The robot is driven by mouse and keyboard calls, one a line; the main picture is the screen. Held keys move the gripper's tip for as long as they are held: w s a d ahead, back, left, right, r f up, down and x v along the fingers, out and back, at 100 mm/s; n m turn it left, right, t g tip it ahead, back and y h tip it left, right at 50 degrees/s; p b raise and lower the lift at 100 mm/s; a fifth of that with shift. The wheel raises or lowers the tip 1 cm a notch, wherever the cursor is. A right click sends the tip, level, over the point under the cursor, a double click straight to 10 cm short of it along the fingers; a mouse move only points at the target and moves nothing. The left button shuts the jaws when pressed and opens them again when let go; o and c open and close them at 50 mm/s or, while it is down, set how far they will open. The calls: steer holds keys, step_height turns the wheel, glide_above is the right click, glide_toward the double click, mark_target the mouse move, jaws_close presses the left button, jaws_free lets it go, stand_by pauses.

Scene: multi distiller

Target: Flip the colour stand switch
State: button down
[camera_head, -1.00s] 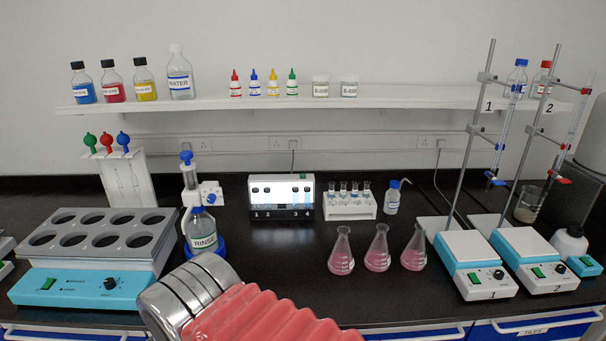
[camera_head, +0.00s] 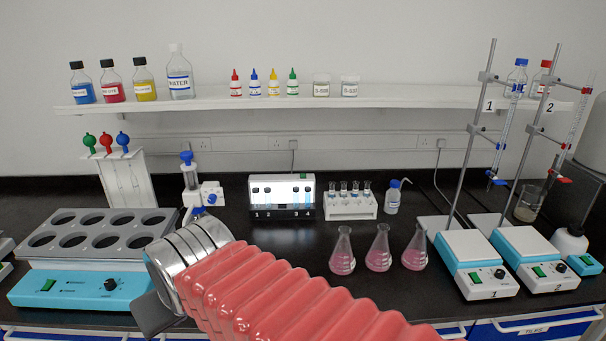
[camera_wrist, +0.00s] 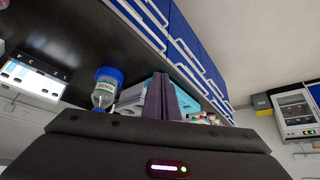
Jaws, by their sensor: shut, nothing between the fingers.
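The colour stand (camera_head: 282,215) is a lit white panel in a dark base numbered along its front, at the back middle of the bench. Small vials stand in it. A small green part, which looks like its switch (camera_head: 303,176), sits on its top right. In the wrist view the stand (camera_wrist: 30,86) shows tilted at the far left, its switch not clear. My gripper (camera_wrist: 161,80) shows there as two dark fingers pressed together, empty and well apart from the stand.
A tube rack (camera_head: 350,208) stands just right of the stand. Pink flasks (camera_head: 379,250) stand in front of it. A heater block (camera_head: 80,285) is at left. Bench in front of the stand is clear.

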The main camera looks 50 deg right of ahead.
steer(key=w+d+r+m+t+h, duration=0.1)
steer(key=w+d+r+m+h, duration=0.1)
steer(key=w+d, duration=0.9)
steer(key=w+d+r+m+t+h, duration=0.1)
steer(key=w+d+r+m+h, duration=0.1)
steer(key=w+d, duration=0.9)
steer(key=s+d+f+m+h, duration=0.1)
steer(key=d+f+m+h, duration=0.1)
steer(key=d, duration=1.5)
steer(key=s+d+f+m+h, duration=0.2)
steer(key=d+h, duration=0.1)
steer(key=d, duration=1.4)
steer(key=shift+s+d+m+h, duration=0.15)
steer(key=shift+d+m+h, duration=0.15)
steer(key=shift+h, duration=0.1)
glide_above(303, 175)
steer(key=s+a, duration=0.1)
steer(key=a, duration=0.1)
step_height(303, 175, down, 4)
steer(key=shift+s+a+f, duration=0.1)
steer(key=shift+s+f, duration=0.1)
steer(key=shift+f, duration=0.7)
steer(key=shift+s+a+f, duration=0.1)
steer(key=shift+s+f, duration=0.05)
steer(key=shift+f, duration=0.7)
